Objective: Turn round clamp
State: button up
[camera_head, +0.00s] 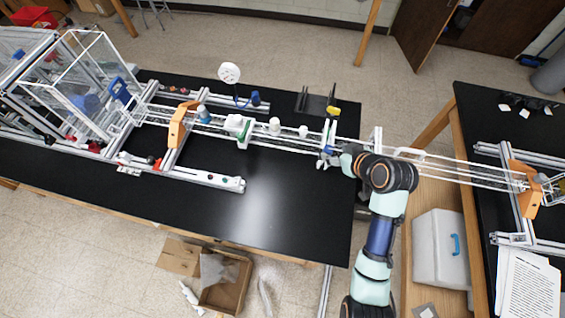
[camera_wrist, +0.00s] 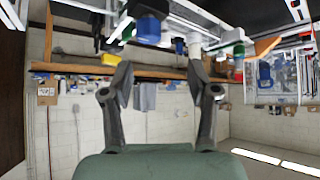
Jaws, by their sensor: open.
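My gripper (camera_wrist: 160,73) is open in the wrist view, with its two dark fingers apart and nothing between them. In that view, a blue, roughly round part (camera_wrist: 149,18) on a metal rail lies just beyond the fingertips, a little left of centre. I cannot tell for sure whether it is the round clamp. In the head view, my arm reaches the right end of the rail frame on the black table. There, a small blue part (camera_head: 329,150) sits beside the upright plate (camera_head: 328,133). My gripper's fingers are too small to make out there.
White cylindrical parts (camera_head: 274,127) and a white-green block (camera_head: 238,127) sit along the rails to the left. Long rails (camera_head: 470,174) bridge to the right table. A yellow part (camera_head: 333,111) lies behind the rail end.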

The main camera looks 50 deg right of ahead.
aim_at(329, 149)
jog(key=x, duration=0.5)
jog(key=s+d+x, duration=0.1)
jog(key=x, duration=0.2)
jog(key=shift+s+f, duration=0.1)
jog(key=shift+f, duration=0.25)
grip_shut()
